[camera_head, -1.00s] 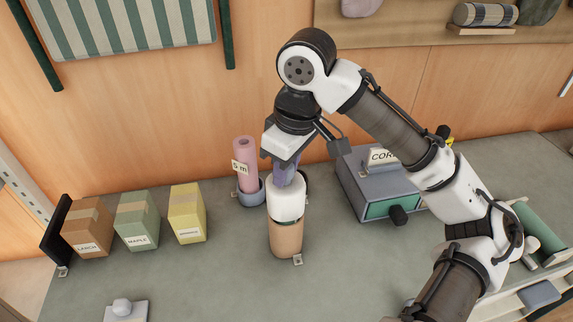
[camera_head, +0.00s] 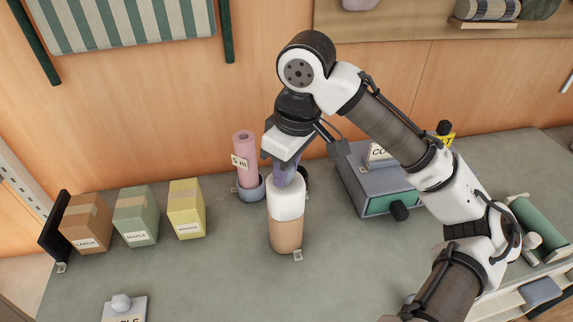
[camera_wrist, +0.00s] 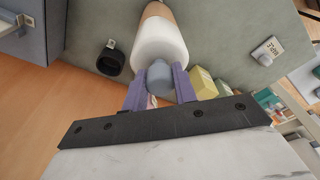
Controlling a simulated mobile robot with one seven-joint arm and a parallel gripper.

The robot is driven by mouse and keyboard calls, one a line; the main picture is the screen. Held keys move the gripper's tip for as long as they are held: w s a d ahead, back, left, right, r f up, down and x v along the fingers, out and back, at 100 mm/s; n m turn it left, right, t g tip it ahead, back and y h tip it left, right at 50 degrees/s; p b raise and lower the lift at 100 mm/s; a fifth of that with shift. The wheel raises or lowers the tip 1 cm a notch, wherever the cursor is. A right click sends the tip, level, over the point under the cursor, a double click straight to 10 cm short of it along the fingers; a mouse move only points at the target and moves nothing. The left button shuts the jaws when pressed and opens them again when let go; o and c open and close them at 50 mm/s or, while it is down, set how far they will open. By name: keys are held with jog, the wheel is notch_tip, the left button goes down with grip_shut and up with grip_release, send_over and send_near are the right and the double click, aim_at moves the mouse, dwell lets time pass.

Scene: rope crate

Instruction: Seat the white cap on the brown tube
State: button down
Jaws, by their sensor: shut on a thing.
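The brown tube (camera_head: 286,236) stands upright on the grey counter. The white cap (camera_head: 287,203) sits upright on top of it, in line with it, and no gap shows between cap and tube in the head view. My gripper (camera_head: 288,178) points down from above, shut on the cap's grey-blue knob. In the wrist view, the purple fingers (camera_wrist: 160,88) lie on both sides of the knob, with the white cap (camera_wrist: 158,44) beyond and part of the brown tube (camera_wrist: 156,11) past it.
A pink roll (camera_head: 243,157) stands in a blue-grey cup just behind left of the tube. Brown, green and yellow boxes (camera_head: 186,209) stand to the left. A grey box with a green front (camera_head: 380,180) stands to the right. The counter in front of the tube is clear.

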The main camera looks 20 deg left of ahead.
aim_at(296, 188)
jog(key=c, duration=1)
grip_release()
jog(key=shift+c, duration=0.2)
notch_tip(296, 188, up, 14)
jog(key=d, duration=0.2)
jog(key=shift+s+f, duration=0.2)
jog(key=shift+s+d, duration=0.1)
